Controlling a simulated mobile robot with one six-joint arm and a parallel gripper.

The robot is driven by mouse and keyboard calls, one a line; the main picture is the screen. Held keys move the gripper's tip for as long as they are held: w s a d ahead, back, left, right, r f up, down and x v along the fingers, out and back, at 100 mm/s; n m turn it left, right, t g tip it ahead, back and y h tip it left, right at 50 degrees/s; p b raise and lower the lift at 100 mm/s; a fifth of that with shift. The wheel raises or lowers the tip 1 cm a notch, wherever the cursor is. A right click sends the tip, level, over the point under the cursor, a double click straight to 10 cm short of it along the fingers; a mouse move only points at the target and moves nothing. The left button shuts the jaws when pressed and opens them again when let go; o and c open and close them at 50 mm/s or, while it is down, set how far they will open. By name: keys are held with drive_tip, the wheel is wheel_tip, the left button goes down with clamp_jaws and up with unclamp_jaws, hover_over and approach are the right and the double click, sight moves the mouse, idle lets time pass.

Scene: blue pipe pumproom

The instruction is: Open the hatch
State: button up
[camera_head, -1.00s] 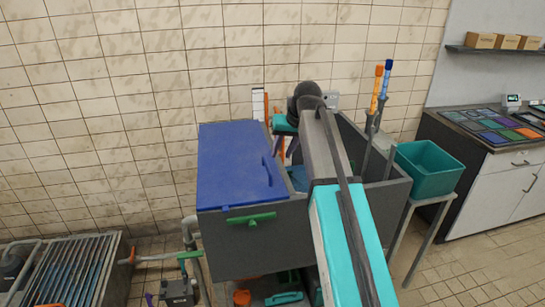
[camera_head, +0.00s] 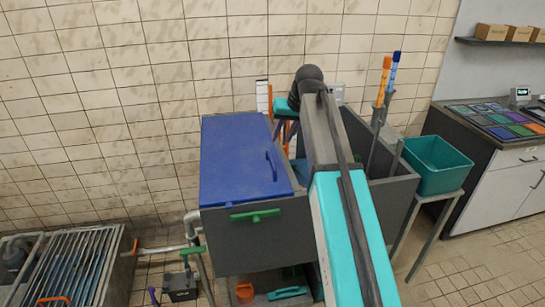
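The hatch looks to be the blue lid (camera_head: 235,160), lying flat over the left part of a grey tank (camera_head: 255,240). A blue handle (camera_head: 271,164) stands near the lid's right edge. A green lever (camera_head: 255,215) is on the tank's front face below the lid. My gripper (camera_head: 284,134) points down just right of the lid's far right edge, apart from the handle in the picture. My own arm hides part of it and much of the tank's open right part. The finger gap is too small to read.
An orange-topped and a blue-topped tool (camera_head: 386,82) stand upright at the tank's right. A teal bin (camera_head: 436,165) sits on a stand beside a counter (camera_head: 490,165). A floor grate (camera_head: 75,265) lies left. The tiled wall is close behind the tank.

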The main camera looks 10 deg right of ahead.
sight(271, 159)
drive_tip(key=shift+p+x, duration=1.45)
drive_tip(key=shift+x, duration=5.15)
drive_tip(key=shift+d, duration=0.15)
clamp_jaws()
drive_tip(key=shift+a, duration=0.3)
drive_tip(key=shift+d, duration=0.2)
drive_tip(key=shift+w+r, duration=0.15)
drive_tip(key=shift+r, duration=0.05)
